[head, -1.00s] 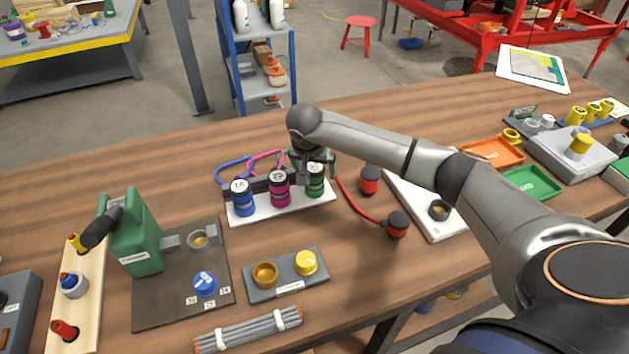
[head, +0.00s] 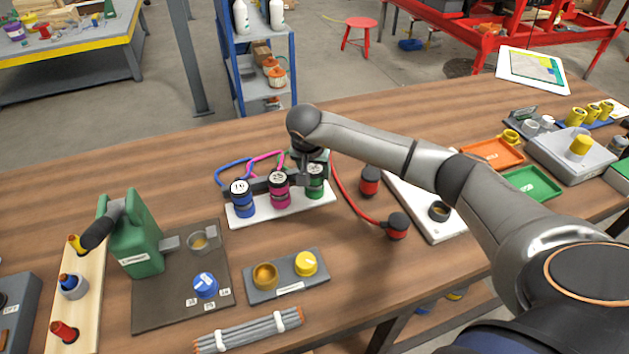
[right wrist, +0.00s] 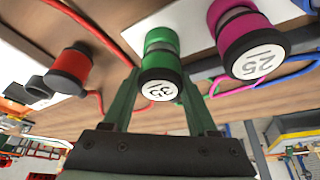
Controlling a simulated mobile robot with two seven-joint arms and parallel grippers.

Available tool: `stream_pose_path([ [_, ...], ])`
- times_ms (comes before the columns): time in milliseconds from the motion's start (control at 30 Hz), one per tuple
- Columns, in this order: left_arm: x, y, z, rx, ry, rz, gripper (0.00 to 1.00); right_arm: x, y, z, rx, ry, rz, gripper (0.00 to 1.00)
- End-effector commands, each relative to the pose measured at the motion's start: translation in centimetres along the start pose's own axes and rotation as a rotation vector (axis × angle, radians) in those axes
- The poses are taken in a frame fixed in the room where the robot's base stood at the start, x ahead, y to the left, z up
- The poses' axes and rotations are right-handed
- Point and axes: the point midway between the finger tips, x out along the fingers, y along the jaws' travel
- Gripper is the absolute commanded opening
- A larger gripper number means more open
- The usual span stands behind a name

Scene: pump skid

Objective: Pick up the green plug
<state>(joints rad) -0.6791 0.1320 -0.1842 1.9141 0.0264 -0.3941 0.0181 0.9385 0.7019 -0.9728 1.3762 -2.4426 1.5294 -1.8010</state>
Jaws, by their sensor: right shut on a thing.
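The green plug (head: 315,188), with a white "35" label on its end, stands at the right end of a white strip (head: 262,214). My right gripper (head: 313,168) is over it from above and shut on it. In the right wrist view the green plug (right wrist: 160,62) is between my two fingers (right wrist: 158,98). The plug still appears to be in its place on the strip; its underside is hidden. A magenta plug (head: 279,190) and a blue plug (head: 242,200) stand beside it to the left. My left gripper is not in view.
Red plugs (head: 370,182) on a red cable lie close to the right. A dark tray with a yellow cap (head: 306,263) is in front. A green can (head: 140,245) stands at the left.

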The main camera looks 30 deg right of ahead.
Motion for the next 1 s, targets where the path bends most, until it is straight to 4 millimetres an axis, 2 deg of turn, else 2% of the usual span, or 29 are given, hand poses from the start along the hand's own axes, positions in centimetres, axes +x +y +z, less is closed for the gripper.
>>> stream_pose_path([
  [267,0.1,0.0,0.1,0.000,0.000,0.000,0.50,-0.7,-0.1,-0.4,0.002,0.003,-0.002,0.00],
  [467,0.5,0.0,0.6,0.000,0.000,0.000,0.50,-3.2,-0.1,-1.4,0.002,0.006,-0.004,0.00],
  [567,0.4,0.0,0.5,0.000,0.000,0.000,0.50,-5.3,0.1,-0.6,-0.001,0.005,-0.005,0.00],
  [733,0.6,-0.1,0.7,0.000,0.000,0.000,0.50,-10.3,0.3,1.0,-0.003,0.007,-0.007,0.00],
  [1000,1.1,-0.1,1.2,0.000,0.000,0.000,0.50,-15.0,0.8,5.7,-0.003,0.003,-0.005,0.00],
])
